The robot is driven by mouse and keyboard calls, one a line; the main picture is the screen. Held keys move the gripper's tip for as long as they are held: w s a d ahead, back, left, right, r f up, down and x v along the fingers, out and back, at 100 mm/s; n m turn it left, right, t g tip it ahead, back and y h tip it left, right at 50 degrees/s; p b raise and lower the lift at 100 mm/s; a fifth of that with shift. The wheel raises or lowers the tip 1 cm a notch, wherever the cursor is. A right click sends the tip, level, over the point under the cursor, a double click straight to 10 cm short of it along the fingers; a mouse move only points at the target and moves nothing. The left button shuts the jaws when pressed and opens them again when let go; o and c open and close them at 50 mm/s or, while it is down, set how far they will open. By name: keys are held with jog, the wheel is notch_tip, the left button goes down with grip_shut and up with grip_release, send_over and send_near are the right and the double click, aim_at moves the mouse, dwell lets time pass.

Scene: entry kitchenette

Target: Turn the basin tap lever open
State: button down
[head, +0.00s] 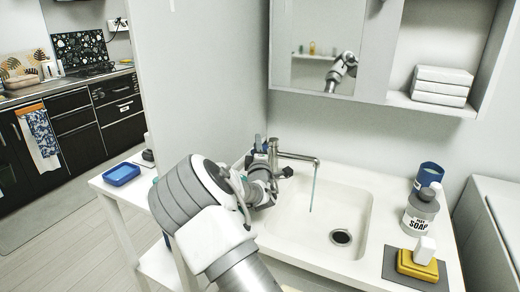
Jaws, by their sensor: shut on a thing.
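The basin tap (297,157) stands at the left back of the white basin (366,215), its spout reaching right over the bowl. A thin bluish stream of water (313,190) falls from the spout end towards the round drain (341,237). My gripper (276,172) is at the base of the tap, on its near left side. It is shut on the tap lever, which is mostly hidden behind my wrist and fingers. The fingertips are small and partly covered in this view.
A soap bottle (420,215), a blue container (429,175) and a yellow sponge (417,266) on a dark mat stand right of the bowl. A mirror cabinet (325,45) hangs above. A blue dish (122,174) lies on the white shelf at left. The bowl looks empty.

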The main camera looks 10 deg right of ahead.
jog(key=c, duration=0.7)
grip_release()
